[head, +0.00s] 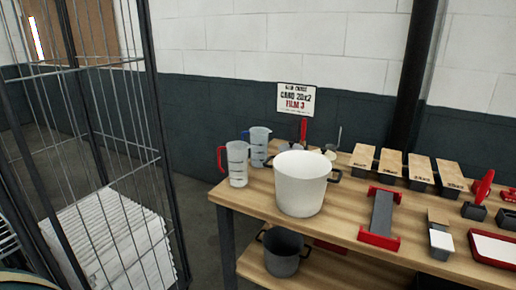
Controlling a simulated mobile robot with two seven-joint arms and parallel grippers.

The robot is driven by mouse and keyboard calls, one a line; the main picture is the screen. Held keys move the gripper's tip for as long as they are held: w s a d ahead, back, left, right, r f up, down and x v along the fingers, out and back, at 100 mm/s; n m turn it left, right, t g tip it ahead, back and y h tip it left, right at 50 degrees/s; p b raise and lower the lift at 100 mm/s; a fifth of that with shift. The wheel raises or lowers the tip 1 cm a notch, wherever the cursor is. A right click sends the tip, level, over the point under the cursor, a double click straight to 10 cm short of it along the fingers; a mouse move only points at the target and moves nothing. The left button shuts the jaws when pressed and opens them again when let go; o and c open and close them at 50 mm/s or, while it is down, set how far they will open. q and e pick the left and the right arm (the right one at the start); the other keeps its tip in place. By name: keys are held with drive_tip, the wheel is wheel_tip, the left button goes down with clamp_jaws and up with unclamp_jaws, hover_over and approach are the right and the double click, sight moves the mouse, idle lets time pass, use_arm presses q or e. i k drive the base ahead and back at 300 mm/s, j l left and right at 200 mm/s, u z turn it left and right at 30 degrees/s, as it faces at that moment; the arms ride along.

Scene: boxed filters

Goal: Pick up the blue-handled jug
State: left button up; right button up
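The blue-handled jug (260,146) stands upright near the back left of the wooden workbench. It is a translucent measuring jug with its blue handle toward the left. A similar jug with a red handle (237,164) stands in front of it and to the left, at the bench's left end, and hides part of it. Neither of my grippers shows in the head view.
A large white pot (302,184) stands right of the jugs. A grey pot (283,251) is on the lower shelf. Boxes, red-ended holders and a tray (493,247) fill the bench's right. A wire cage (113,175) stands left, with floor between.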

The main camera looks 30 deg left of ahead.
sight(259, 137)
drive_tip(key=i+j+u, duration=0.1)
drive_tip(key=i, duration=0.35)
drive_tip(key=i+j+u, duration=0.15)
drive_tip(key=i, duration=0.25)
